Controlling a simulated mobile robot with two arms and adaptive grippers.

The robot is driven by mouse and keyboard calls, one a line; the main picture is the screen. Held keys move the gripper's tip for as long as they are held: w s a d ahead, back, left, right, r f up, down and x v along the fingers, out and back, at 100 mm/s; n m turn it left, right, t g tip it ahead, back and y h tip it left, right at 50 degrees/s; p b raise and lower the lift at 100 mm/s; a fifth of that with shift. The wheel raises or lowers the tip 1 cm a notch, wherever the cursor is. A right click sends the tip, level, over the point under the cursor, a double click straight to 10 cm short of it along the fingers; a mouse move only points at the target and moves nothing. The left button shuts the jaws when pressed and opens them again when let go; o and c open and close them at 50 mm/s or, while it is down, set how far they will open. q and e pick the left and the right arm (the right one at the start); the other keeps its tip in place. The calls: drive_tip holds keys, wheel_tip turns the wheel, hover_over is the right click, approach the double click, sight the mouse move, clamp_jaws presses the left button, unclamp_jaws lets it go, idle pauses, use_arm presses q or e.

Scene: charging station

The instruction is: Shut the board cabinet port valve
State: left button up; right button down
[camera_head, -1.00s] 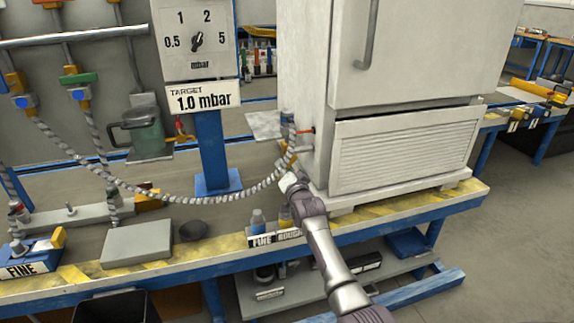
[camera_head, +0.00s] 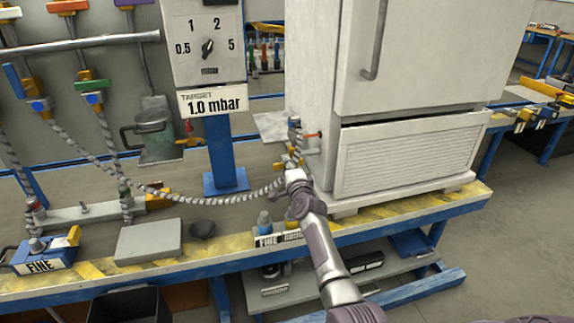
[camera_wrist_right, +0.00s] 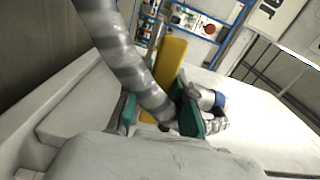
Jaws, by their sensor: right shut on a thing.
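The white cabinet (camera_head: 318,60) stands on the bench. On its left side is a port fitting (camera_head: 295,128), with a grey ribbed hose (camera_head: 235,198) running to it. In the right wrist view, the hose (camera_wrist_right: 118,50) crosses in front of a yellow lever (camera_wrist_right: 171,60), beside a metal fitting with a blue ring (camera_wrist_right: 218,99). My right gripper (camera_head: 293,174) is at the port's lower end. My left gripper is not in view.
A gauge panel (camera_head: 203,45) with a "1.0 mbar" sign stands left of the cabinet. A grey block (camera_head: 149,240), a dark bowl (camera_head: 202,229) and a blue "FINE" box (camera_head: 40,255) are on the bench (camera_head: 380,213). The hose hangs close to my right gripper.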

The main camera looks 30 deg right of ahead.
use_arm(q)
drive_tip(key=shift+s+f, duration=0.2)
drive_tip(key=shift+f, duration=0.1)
use_arm(e)
drive_tip(key=shift+m, duration=0.3)
drive_tip(key=c, duration=1)
unclamp_jaws()
drive_tip(key=shift+r, duration=0.1)
drive_tip(key=shift+s, duration=0.1)
drive_tip(key=v, duration=1.2)
